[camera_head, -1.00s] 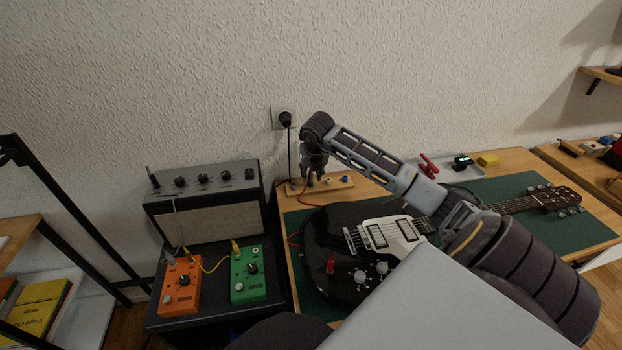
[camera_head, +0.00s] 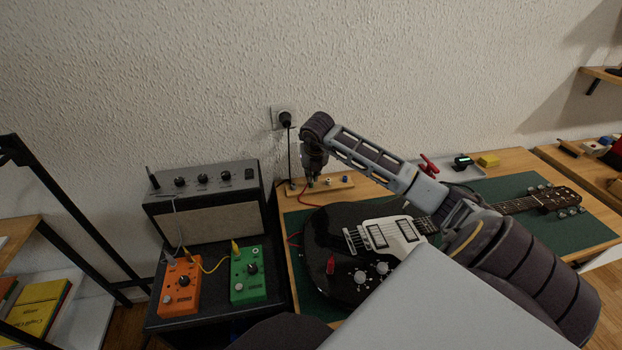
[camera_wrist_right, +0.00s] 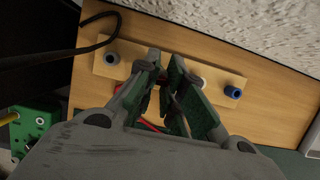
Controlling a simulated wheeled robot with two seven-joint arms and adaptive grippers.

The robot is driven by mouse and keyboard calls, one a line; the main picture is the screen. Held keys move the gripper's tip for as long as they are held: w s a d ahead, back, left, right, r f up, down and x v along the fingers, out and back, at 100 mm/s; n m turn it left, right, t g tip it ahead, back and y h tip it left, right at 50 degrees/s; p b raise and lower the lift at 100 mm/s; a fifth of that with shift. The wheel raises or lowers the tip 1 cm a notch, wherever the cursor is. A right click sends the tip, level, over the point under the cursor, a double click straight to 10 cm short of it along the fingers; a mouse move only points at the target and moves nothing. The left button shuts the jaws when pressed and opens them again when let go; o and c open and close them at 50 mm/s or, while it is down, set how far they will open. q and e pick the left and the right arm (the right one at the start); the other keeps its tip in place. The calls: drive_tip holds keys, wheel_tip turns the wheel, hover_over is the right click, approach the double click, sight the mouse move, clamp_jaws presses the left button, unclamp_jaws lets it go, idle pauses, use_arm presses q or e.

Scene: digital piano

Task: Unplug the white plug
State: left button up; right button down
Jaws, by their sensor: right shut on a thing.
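My right gripper (camera_head: 312,181) points down over a small wooden strip (camera_head: 338,188) on the table by the wall. In the right wrist view its fingers (camera_wrist_right: 163,80) are closed in on something at the strip. The held thing is mostly hidden, so I cannot tell its colour; a bit of red shows by the left finger, and a red cable (camera_head: 304,195) runs down beside the gripper. My left gripper is not in view.
A wall socket (camera_head: 285,116) with a black plug and hanging cable is behind the gripper. A black guitar (camera_head: 335,235) lies on a green mat in front. A grey amplifier (camera_head: 205,195) and orange (camera_head: 181,286) and green (camera_head: 250,275) pedals stand at left.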

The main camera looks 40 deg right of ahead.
drive_tip(key=shift+r+p, duration=0.75)
drive_tip(key=shift+r, duration=0.6)
idle(1.1)
drive_tip(key=shift+r+p, duration=1.35)
drive_tip(key=shift+r, duration=1.05)
